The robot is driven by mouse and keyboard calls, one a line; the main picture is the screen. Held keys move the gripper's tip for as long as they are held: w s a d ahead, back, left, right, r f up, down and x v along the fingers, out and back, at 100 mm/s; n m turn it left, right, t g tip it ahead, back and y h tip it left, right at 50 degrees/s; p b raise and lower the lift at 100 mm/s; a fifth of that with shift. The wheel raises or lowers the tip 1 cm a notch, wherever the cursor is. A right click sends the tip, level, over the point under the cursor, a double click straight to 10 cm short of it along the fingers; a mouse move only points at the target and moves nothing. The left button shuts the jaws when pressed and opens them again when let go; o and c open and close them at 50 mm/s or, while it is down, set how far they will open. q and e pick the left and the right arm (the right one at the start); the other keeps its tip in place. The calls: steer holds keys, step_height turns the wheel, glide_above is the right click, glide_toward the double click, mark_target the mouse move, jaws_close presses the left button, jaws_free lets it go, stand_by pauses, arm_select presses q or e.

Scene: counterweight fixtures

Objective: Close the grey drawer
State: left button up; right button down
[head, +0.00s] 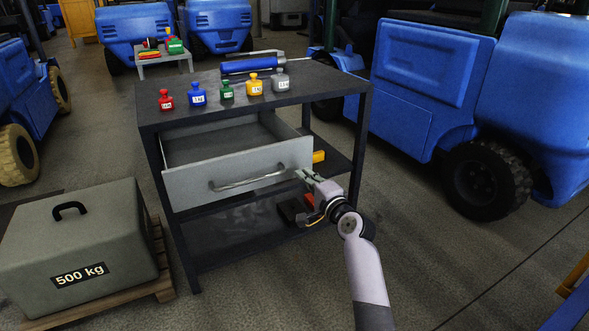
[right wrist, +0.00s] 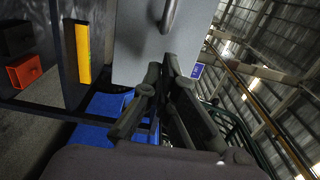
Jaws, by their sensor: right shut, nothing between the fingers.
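The grey drawer (head: 240,174) is pulled out of the dark table (head: 150,113), and its empty inside shows in the head view. Its curved metal handle (head: 247,179) is on the front panel. My right gripper (head: 303,176) is shut and empty at the right end of the drawer front. In the right wrist view the closed fingers (right wrist: 168,65) are close to the grey front panel (right wrist: 138,45), with the handle (right wrist: 170,14) above them. I cannot tell whether the fingertips touch the panel. My left gripper is not in view.
A 500 kg block (head: 80,240) on a pallet is at the left. Blue forklifts (head: 430,70) stand behind and right. The floor at the right front is clear.

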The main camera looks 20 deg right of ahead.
mark_target(290, 161)
steer(key=w+b, duration=0.1)
steer(key=w, duration=0.4)
steer(key=shift+w+a+f, duration=0.1)
steer(key=shift+w, duration=0.7)
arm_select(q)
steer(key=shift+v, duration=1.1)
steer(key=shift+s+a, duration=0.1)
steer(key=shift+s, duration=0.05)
arm_select(e)
steer(key=shift+w, duration=0.1)
